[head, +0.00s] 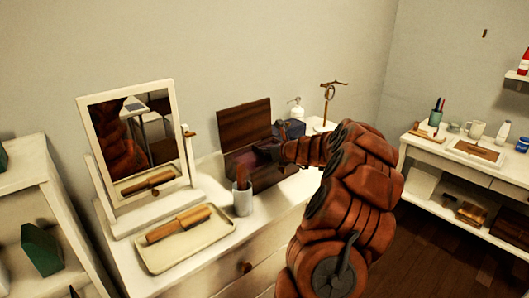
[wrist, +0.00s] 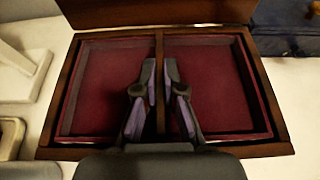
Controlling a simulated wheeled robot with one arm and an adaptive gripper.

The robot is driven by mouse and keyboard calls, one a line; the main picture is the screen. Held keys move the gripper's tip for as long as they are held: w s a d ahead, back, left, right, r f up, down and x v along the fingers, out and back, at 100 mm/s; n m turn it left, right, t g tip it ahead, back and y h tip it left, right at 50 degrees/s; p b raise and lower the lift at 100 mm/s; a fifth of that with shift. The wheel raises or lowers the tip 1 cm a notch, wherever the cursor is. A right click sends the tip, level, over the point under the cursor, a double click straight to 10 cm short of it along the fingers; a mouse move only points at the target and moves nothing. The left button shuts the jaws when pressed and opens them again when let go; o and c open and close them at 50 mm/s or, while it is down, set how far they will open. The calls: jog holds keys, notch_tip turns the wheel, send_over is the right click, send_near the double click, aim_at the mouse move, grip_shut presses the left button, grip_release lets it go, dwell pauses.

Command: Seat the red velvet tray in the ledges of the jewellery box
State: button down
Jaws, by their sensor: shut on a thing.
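The dark wooden jewellery box (head: 268,181) stands on the white dresser with its lid (head: 244,124) raised at the back. In the wrist view the box rim (wrist: 50,125) surrounds the red velvet tray (wrist: 95,90), which has two compartments split by a wooden divider (wrist: 160,55). My gripper (wrist: 163,88) is shut on this divider, one finger on each side. In the head view my gripper (head: 282,152) reaches into the box from the right. The tray lies within the box outline; I cannot tell whether it rests on the ledges, which are hidden.
A grey cup (head: 242,200) with a brush stands close in front of the box. A cream tray (head: 165,258) with brushes and a tilting mirror (head: 110,205) are to the left. A dark blue box (head: 292,128), a white bottle (head: 296,110) and a jewellery stand (head: 328,100) are behind.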

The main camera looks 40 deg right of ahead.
jog(key=shift+f, duration=0.6)
jog(key=c, duration=1.3)
grip_release()
jog(key=shift+f, duration=0.15)
jog(key=shift+r, duration=0.45)
jog(key=v, duration=1.2)
jog(key=shift+r, duration=0.35)
jog(key=shift+a, duration=0.1)
